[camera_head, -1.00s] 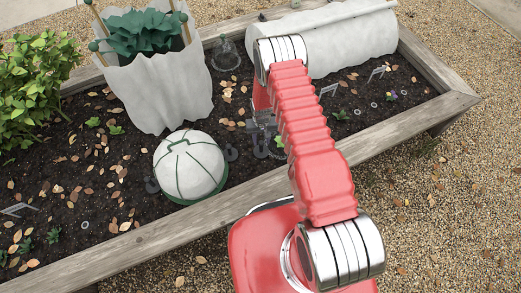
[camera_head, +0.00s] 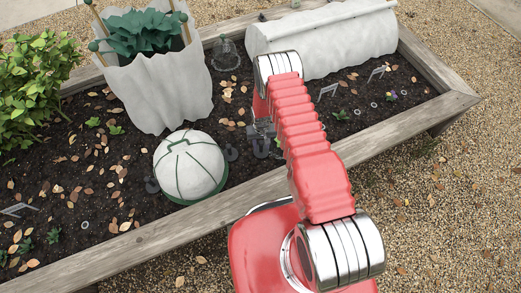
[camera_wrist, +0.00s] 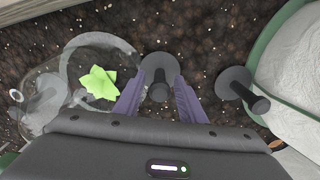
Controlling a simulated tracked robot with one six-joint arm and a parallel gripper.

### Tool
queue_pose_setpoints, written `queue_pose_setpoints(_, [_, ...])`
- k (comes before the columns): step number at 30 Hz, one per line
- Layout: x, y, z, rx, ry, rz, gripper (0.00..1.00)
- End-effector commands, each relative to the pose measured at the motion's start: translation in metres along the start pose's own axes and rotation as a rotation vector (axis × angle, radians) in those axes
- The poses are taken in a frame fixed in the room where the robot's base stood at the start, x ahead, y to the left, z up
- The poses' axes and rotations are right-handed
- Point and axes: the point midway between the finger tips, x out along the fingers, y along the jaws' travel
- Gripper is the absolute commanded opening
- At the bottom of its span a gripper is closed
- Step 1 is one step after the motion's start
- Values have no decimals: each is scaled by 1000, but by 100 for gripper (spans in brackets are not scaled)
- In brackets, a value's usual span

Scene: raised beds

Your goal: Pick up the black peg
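In the wrist view a black peg (camera_wrist: 159,88) with a wide round flange and a narrower end stands in the dark soil. It is between the two purple fingers of my gripper (camera_wrist: 159,98). The fingers are apart, with gaps beside the peg's narrow end. A second, similar black peg (camera_wrist: 245,90) is to the right, outside the fingers. In the head view my gripper (camera_head: 262,135) is low over the bed, partly hidden by my red arm. Dark pegs near it are small and hard to tell apart there.
A white dome with a green rim (camera_head: 190,166) is close by and also shows at the right of the wrist view (camera_wrist: 300,75). A clear cloche (camera_wrist: 50,100) and a bright green seedling (camera_wrist: 99,83) are at the left. The wooden bed edge (camera_head: 215,208) runs in front.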

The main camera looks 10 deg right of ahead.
Motion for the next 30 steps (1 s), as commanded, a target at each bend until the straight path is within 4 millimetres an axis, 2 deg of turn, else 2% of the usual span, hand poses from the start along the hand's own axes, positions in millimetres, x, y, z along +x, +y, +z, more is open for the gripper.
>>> queue_pose_setpoints(14, [0,0,0,0,0,0,37])
queue_pose_setpoints(30, [0,0,0,-1,0,0,0])
